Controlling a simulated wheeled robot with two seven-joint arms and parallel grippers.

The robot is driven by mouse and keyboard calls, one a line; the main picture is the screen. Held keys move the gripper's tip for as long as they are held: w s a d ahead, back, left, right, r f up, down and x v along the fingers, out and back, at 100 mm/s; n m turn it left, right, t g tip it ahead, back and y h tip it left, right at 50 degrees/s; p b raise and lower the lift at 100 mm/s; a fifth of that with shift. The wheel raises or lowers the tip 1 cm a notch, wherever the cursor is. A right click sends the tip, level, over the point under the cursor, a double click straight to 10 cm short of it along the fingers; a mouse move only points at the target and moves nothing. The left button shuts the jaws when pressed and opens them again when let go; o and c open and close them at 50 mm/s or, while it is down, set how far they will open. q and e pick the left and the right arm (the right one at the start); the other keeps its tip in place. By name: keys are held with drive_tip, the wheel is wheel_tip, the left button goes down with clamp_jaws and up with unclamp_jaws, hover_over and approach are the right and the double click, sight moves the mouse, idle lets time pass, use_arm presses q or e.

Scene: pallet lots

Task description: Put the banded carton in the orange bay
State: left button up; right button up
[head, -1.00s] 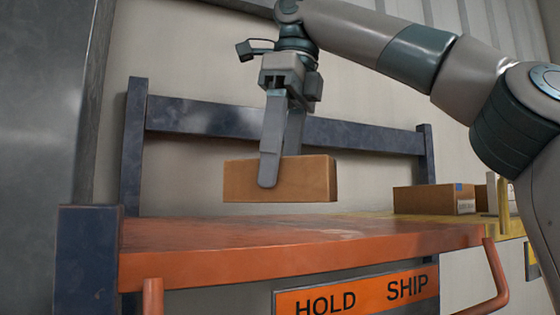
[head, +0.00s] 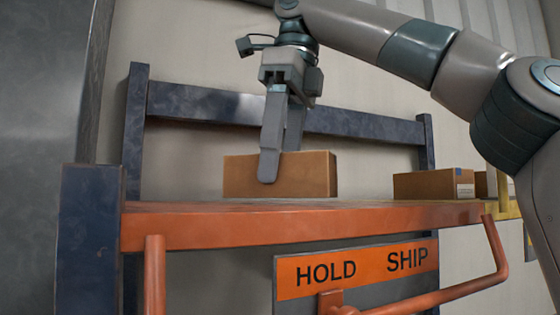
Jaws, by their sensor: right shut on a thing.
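A plain brown carton (head: 293,175) is held by my right gripper (head: 278,168), whose fingers are shut on it. No band shows on the sides I can see. The carton is level, over the orange bay (head: 300,228), an orange shelf with a dark blue frame. Its bottom edge lies close to the shelf surface, seen nearly edge-on; I cannot tell whether it touches. My left gripper is not in view.
Another brown carton (head: 425,186) with a blue mark and a label stands at the right, with one more (head: 485,184) partly hidden beside it. An orange sign (head: 355,276) reads HOLD SHIP. An orange rail (head: 470,292) juts out in front. A dark blue post (head: 88,240) stands at left.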

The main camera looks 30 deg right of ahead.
drive_tip(key=shift+f+b, duration=0.4)
drive_tip(key=shift+f, duration=0.05)
drive_tip(key=o, duration=1.2)
drive_tip(key=shift+r, duration=0.15)
drive_tip(key=r+p, duration=0.2)
drive_tip(key=r, duration=0.1)
drive_tip(key=r+p, duration=0.2)
drive_tip(key=shift+s+d, duration=0.2)
drive_tip(key=shift+s, duration=0.1)
drive_tip(key=shift+s+d+r+p, duration=0.15)
drive_tip(key=shift+r+p, duration=0.5)
drive_tip(key=shift+r, duration=0.45)
